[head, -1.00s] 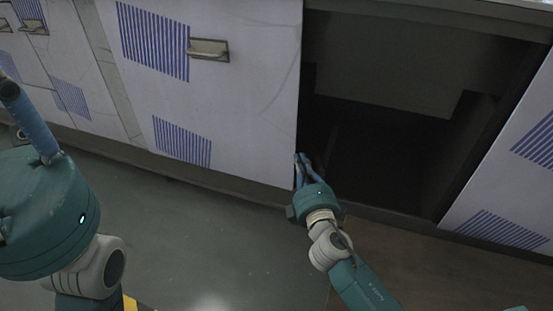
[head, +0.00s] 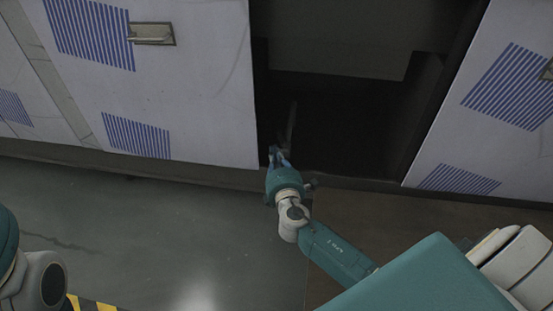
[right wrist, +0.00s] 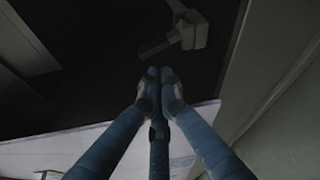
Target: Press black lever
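A dark grey lever-like part (right wrist: 192,33), with a short bar pointing down-left, shows in the right wrist view inside the dark cabinet. A thin grey strip (head: 291,123) in the opening in the head view may be the same part; I cannot tell. My right gripper (head: 276,154) is at the lower left edge of the opening. In the right wrist view my right gripper (right wrist: 160,75) has its blue fingers drawn together at the tips, with nothing between them. The tips appear just below the bar, with a gap visible. My left gripper is out of view.
The open cabinet (head: 345,148) is dark inside. A white panel with blue stripes (head: 205,90) stands left of the opening, another striped panel (head: 480,130) right of it. Handles (head: 152,34) stick out. The grey floor (head: 150,230) in front is clear.

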